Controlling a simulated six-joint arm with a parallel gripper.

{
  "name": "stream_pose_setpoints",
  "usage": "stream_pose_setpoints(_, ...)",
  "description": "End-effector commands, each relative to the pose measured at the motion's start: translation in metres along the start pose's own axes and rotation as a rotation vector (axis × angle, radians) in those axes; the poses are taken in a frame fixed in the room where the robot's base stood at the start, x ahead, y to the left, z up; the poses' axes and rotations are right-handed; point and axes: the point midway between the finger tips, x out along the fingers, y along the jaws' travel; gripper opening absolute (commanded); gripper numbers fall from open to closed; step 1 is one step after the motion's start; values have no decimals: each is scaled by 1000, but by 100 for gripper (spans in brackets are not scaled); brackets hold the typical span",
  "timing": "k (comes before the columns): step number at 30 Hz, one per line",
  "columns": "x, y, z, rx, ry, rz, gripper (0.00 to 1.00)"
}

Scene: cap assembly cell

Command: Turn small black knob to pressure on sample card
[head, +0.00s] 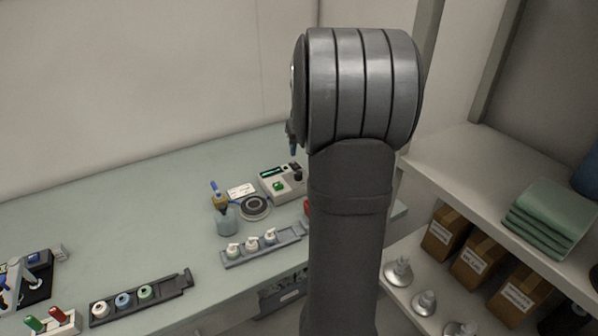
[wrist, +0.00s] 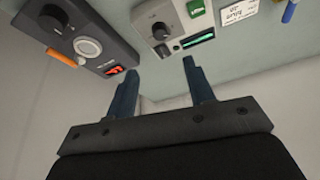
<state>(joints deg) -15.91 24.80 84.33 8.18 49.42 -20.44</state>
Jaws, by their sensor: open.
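The small black knob (wrist: 161,31) sits on the face of a light grey box (wrist: 145,13) in the wrist view, beside a green button and a lit green display. In the head view the knob (head: 298,176) shows at the box's right end. A white card with writing (wrist: 238,12) lies beside the box; it also shows in the head view (head: 241,190). The marks by the knob are too small to read. My gripper (wrist: 160,68) is open and empty, its fingertips apart from the knob. In the head view my arm hides most of it.
A dark grey device (wrist: 110,52) with another black knob, a pale dial and a red display stands beside the box. The back of the bench is clear.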

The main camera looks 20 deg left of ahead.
Motion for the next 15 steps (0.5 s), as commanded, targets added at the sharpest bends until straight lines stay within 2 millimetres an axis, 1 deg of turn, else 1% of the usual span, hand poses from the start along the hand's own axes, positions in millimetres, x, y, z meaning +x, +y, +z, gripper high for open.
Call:
stream_pose_setpoints(1,14,0,1,0,-5,-2,49)
stream_pose_setpoints(6,51,-1,1,-1,-5,-1,49)
stream_pose_setpoints(12,92,-1,1,-1,-4,-1,49)
stream_pose_setpoints(15,109,-1,1,-1,-3,0,49)
